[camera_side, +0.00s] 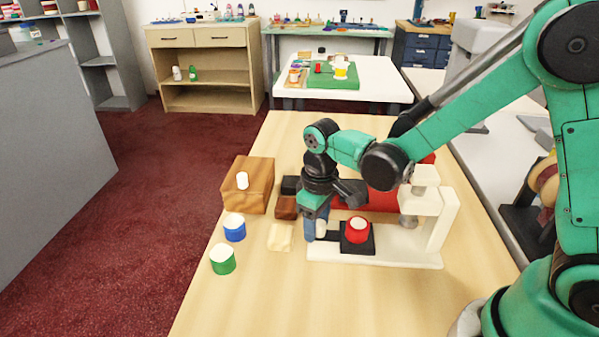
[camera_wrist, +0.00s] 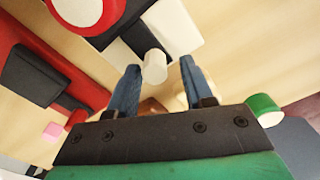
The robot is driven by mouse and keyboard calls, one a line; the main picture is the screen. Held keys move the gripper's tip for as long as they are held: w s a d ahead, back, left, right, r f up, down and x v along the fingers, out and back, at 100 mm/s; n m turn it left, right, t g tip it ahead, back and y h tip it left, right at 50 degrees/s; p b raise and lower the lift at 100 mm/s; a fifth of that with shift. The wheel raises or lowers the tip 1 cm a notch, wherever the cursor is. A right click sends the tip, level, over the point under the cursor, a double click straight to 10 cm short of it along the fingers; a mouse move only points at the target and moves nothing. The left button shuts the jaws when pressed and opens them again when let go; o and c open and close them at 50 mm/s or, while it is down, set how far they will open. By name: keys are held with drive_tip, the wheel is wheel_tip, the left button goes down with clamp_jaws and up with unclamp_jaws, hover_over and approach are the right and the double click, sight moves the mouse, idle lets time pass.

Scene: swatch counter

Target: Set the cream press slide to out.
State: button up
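The cream press (camera_side: 420,258) stands on the wooden counter with its upright at the right. Its slide is a black plate (camera_side: 372,246) on the cream base, left of the ram (camera_side: 408,220). A red pot with a white top (camera_side: 357,230) sits on the plate. A dark rod runs left from the plate to a white knob (camera_side: 322,227), clearer in the wrist view (camera_wrist: 154,68). My gripper (camera_side: 315,236) points down at the knob. In the wrist view its blue fingertips (camera_wrist: 158,72) stand apart on either side of the knob, with a gap visible at the right finger.
A red press (camera_side: 380,196) stands just behind, partly hidden by my arm. Left of the cream press are a small cream block (camera_side: 281,238), a blue pot (camera_side: 235,233), a green pot (camera_side: 222,266) and a wooden block (camera_side: 237,200). The counter front is clear.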

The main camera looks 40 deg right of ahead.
drive_tip(key=shift+o, duration=0.3)
drive_tip(key=shift+r, duration=2.8)
drive_tip(key=shift+s+d, duration=0.1)
drive_tip(key=shift+s+d+r, duration=0.1)
drive_tip(key=shift+s+r, duration=0.05)
drive_tip(key=shift+r, duration=0.2)
drive_tip(key=s+d+r+m+t, duration=0.3)
drive_tip(key=s+d+r+t, duration=0.1)
drive_tip(key=t, duration=0.3)
drive_tip(key=shift+s+d+r+m, duration=0.15)
drive_tip(key=shift+s+r+m, duration=0.15)
drive_tip(key=shift+s+r, duration=0.3)
drive_tip(key=shift+f, duration=0.1)
